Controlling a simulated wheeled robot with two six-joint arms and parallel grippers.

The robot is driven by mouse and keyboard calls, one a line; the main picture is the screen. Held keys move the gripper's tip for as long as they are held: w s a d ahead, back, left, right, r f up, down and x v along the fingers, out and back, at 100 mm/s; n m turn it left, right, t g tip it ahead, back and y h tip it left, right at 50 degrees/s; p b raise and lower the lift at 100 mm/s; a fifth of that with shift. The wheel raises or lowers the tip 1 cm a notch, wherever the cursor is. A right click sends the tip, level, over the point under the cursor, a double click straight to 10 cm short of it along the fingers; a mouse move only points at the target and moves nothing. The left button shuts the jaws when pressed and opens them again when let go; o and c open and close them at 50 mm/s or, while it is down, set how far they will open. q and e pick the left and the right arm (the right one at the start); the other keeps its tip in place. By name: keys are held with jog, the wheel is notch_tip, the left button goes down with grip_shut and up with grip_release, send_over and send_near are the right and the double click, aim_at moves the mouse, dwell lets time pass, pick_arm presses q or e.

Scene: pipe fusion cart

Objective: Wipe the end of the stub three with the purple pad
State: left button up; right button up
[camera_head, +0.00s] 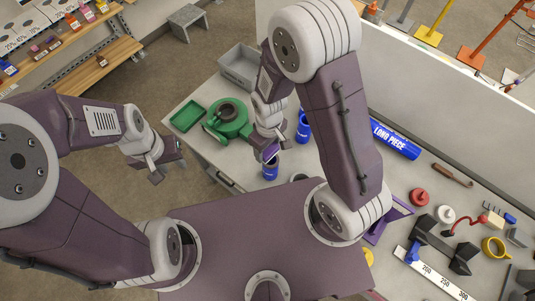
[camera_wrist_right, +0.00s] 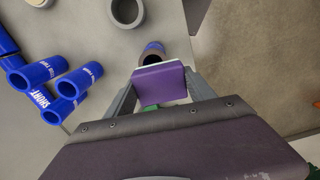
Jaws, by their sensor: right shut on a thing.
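The purple pad (camera_wrist_right: 161,85) is a flat purple block with a pale edge, held between the fingers of my right gripper (camera_wrist_right: 163,92). In the head view the right gripper (camera_head: 268,143) holds the pad (camera_head: 271,152) just above a short upright blue stub (camera_head: 270,171). In the right wrist view the dark open end of a blue stub (camera_wrist_right: 152,53) shows just beyond the pad and is partly hidden by it. I cannot read its label or tell whether they touch. My left gripper (camera_head: 167,163) is empty and open, out over the floor left of the table.
Another blue stub (camera_head: 304,126) stands behind. A blue long piece (camera_head: 395,138) lies at the right. Blue short pipes (camera_wrist_right: 60,84) lie left in the wrist view.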

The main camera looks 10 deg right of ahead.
jog(key=shift+w+d+f+b, duration=0.1)
jog(key=shift+d+f+b, duration=0.1)
jog(key=shift+f+b, duration=0.75)
jog(key=shift+w+d+f+b, duration=0.1)
jog(key=shift+d+f+b, duration=0.15)
jog(key=shift+f+b, duration=0.7)
jog(key=shift+w+d+f+b, duration=0.1)
jog(key=shift+d+f+b, duration=0.1)
jog(key=shift+f+b, duration=0.7)
jog(key=shift+f, duration=0.6)
jog(key=shift+w+d+r, duration=0.1)
jog(key=shift+w+d, duration=0.3)
jog(key=shift+d, duration=0.25)
jog(key=shift+s+a, duration=0.45)
jog(key=shift+a, duration=0.2)
jog(key=shift+s+a, duration=0.45)
jog(key=shift+a, duration=0.2)
jog(key=shift+w+d, duration=0.1)
